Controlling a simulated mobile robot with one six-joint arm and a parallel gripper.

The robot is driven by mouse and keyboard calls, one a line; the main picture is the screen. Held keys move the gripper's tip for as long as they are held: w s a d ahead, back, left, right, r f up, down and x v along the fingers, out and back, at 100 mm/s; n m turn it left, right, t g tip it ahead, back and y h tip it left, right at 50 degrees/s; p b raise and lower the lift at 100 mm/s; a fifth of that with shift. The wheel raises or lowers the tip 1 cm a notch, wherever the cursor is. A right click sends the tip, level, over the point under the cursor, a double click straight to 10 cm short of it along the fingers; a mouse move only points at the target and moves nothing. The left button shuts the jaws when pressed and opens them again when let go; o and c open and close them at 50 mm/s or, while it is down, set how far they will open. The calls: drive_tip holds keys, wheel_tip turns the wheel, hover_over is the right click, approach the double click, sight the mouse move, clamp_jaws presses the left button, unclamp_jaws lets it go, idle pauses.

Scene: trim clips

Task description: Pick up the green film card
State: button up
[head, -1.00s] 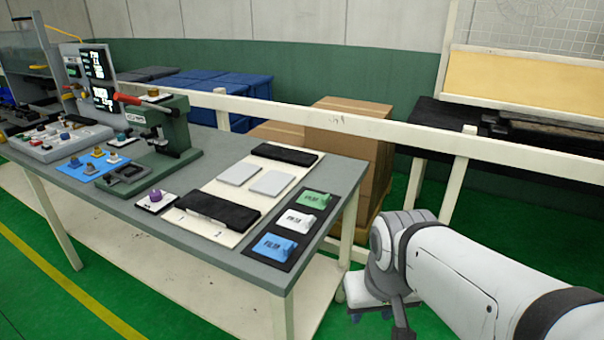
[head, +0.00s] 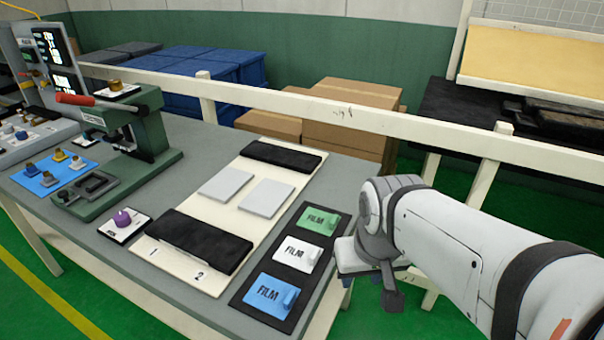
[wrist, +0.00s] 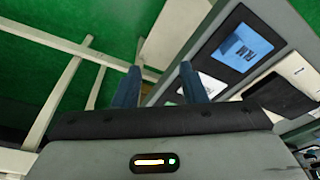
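The green film card (head: 318,221) lies at the far end of a black strip (head: 327,243) on the table's right side in the head view. A white film card (head: 298,253) and a blue film card (head: 270,290) lie nearer on the same strip. My gripper is just right of the strip in the head view, partly hidden by my own wrist. In the wrist view its two blue fingers (wrist: 160,85) are apart with nothing held between them. The blue card (wrist: 238,50) shows there, with the white card partly behind a finger.
Left of the strip is a cream board (head: 222,212) with two grey pads and two black bars. A green press (head: 130,140) stands further left. A white rail (head: 330,108) runs behind the table, with cardboard boxes (head: 345,125) beyond it.

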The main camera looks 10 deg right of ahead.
drive_tip(key=m+g+p, duration=0.3)
drive_tip(key=m+p, duration=0.3)
drive_tip(key=p, duration=0.2)
hover_over(334, 218)
drive_tip(key=shift+w+f, duration=0.2)
drive_tip(key=shift+f, duration=0.65)
drive_tip(key=shift+w+f+m, duration=0.15)
drive_tip(key=shift+f+m, duration=0.15)
drive_tip(key=shift+f, duration=0.4)
drive_tip(key=f, duration=0.2)
drive_tip(key=f+p, duration=0.1)
drive_tip(key=f, duration=0.3)
drive_tip(key=shift+s+f+p, duration=0.3)
drive_tip(key=shift+f+p, duration=0.05)
drive_tip(key=shift+f, duration=0.05)
drive_tip(key=shift+c, duration=0.4)
clamp_jaws()
